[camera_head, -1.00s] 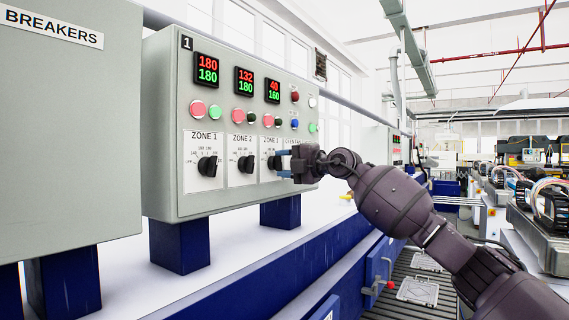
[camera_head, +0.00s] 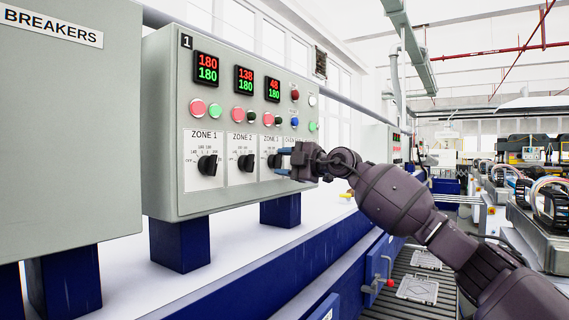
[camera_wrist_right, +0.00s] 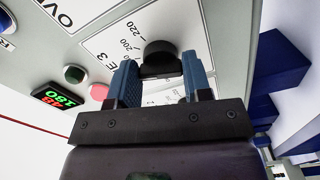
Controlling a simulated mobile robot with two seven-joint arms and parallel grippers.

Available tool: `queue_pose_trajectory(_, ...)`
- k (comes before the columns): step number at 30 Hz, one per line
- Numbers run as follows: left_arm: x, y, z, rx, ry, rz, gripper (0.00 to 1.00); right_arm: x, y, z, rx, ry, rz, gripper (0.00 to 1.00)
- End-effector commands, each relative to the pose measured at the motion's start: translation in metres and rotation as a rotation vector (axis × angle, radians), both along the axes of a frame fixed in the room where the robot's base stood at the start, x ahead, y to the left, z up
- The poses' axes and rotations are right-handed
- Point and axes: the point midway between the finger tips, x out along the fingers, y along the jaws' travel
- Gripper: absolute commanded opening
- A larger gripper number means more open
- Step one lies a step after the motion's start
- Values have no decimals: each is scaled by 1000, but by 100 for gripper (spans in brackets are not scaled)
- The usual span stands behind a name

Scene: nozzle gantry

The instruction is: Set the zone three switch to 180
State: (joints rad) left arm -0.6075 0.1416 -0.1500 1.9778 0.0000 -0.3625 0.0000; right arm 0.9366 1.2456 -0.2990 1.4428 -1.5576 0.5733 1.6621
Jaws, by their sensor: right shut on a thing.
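The zone three switch is a black rotary knob (camera_head: 273,161) on the grey control panel (camera_head: 160,130), at the right of three zone plates. The display above it (camera_head: 273,89) reads 48 in red and 180 in green. My right gripper (camera_head: 281,162) is shut on the knob with its blue fingers. In the right wrist view the fingers sit either side of the black knob (camera_wrist_right: 160,52), beside 200 and 220 marks. The knob's pointer is hidden. My left gripper is not in view.
The zone 1 knob (camera_head: 208,165) and zone 2 knob (camera_head: 246,163) are left of the gripped one. Red, green and blue buttons (camera_head: 294,122) sit above and right. A breakers cabinet (camera_head: 65,140) stands at far left.

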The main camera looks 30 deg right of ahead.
Motion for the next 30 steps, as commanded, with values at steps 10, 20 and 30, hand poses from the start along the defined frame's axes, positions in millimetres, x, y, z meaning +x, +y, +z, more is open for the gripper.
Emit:
queue_pose_trajectory(10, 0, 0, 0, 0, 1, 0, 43, 0, 0, 0, -1, 0, -1, 68)
queue_pose_trajectory(20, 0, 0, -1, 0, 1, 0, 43, -1, -1, 0, -2, -1, -1, 71)
queue_pose_trajectory(30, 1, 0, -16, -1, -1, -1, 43, -43, -19, -4, -5, 0, -4, 71)
